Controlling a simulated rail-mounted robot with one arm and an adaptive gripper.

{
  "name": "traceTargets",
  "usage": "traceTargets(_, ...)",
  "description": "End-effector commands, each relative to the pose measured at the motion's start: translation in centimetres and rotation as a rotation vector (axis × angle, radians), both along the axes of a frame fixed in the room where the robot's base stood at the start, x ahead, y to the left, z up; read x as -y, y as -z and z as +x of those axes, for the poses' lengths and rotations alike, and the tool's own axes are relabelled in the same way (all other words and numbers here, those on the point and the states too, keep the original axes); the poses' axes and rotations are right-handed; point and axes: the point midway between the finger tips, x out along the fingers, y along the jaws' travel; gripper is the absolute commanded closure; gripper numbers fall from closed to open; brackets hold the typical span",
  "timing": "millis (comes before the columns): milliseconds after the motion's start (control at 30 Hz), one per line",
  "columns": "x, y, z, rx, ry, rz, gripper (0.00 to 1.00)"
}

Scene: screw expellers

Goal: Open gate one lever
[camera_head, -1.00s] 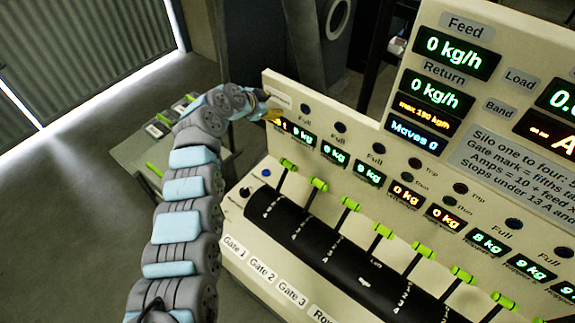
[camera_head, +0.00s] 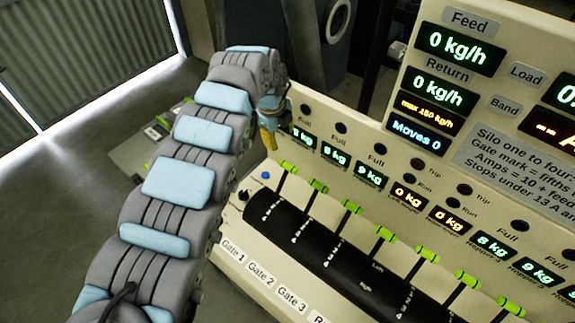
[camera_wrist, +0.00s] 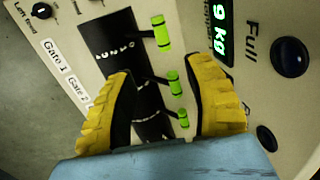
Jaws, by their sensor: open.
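The gate one lever is the first of the row, a black stem with a bright green handle (camera_head: 288,166), up at the panel's left end. It also shows at the top of the wrist view (camera_wrist: 161,33), level with the "Gate 1" label (camera_wrist: 55,53). My gripper (camera_head: 268,135) is open and empty, its yellow fingers hanging above and left of that handle. In the wrist view my gripper (camera_wrist: 160,78) has its fingers on either side of the second lever's handle (camera_wrist: 174,82) in the picture; the gap in depth cannot be told.
More green-handled levers (camera_head: 350,206) run rightward along the black drum (camera_head: 330,250). Round knobs and lit displays (camera_head: 370,174) line the upright panel behind. A small black knob (camera_head: 244,195) and a blue button (camera_head: 266,175) sit at the left end.

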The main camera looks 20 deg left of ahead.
Motion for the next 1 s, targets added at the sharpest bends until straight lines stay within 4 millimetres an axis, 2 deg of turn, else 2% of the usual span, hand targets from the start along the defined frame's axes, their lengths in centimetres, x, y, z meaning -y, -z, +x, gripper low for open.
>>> traceTargets(533, 0.8, 8.2, 1.6, 0.001, 0.0, -0.006, 0.48)
traceTargets(1000, 0.9, 13.9, 2.6, 0.0, -0.003, -0.004, 0.48)
